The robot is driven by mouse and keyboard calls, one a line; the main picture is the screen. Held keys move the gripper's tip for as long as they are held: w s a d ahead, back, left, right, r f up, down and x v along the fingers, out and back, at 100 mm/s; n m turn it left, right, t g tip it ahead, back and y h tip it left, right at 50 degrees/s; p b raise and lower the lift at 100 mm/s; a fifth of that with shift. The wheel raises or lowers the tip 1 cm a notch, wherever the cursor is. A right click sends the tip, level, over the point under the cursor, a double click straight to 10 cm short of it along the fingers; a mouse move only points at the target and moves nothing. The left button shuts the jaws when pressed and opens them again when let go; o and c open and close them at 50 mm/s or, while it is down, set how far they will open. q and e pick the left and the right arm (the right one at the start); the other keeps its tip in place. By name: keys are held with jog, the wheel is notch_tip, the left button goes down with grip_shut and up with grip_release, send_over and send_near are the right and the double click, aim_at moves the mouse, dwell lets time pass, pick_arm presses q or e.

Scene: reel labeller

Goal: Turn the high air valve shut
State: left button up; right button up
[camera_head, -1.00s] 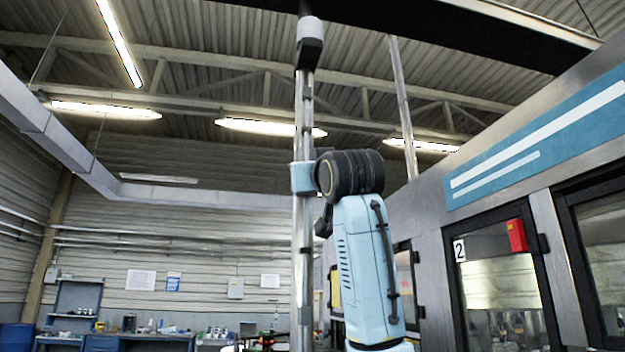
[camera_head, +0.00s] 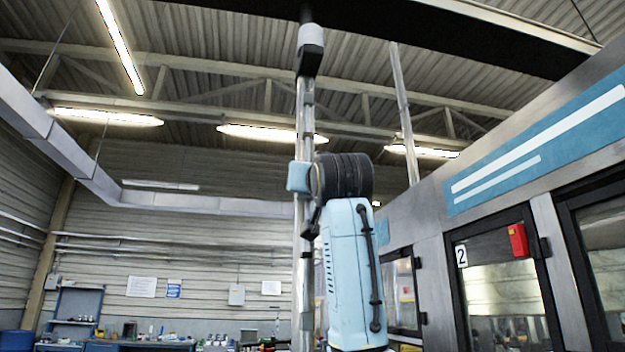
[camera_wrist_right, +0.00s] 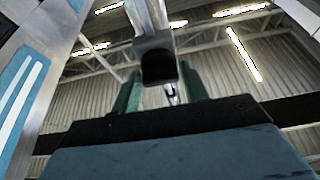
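A vertical metal pipe (camera_head: 305,112) runs up the middle of the head view. A dark block-like fitting (camera_head: 309,62) with a white cylinder above it sits near its top; I cannot tell for sure that this is the air valve, and no handle shows clearly. My right arm rises beside the pipe, its wrist overlapping it well below that fitting. The right gripper (camera_wrist_right: 158,92) shows in the right wrist view, its two green fingers apart. A dark block on a pipe (camera_wrist_right: 157,64) appears between them, with no clear grip; its depth is unclear. My left gripper is out of view.
A tall machine cabinet (camera_head: 436,225) with glazed doors and a red box (camera_head: 517,240) stands at the right. A dark overhead beam (camera_head: 430,32) crosses above. Workbenches (camera_head: 140,343) line the far wall. The space left of the pipe looks open.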

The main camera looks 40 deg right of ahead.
jog(key=o, duration=0.3)
jog(key=shift+s, duration=0.1)
jog(key=b+v, duration=0.5)
jog(key=v, duration=0.8)
jog(key=shift+a, duration=0.1)
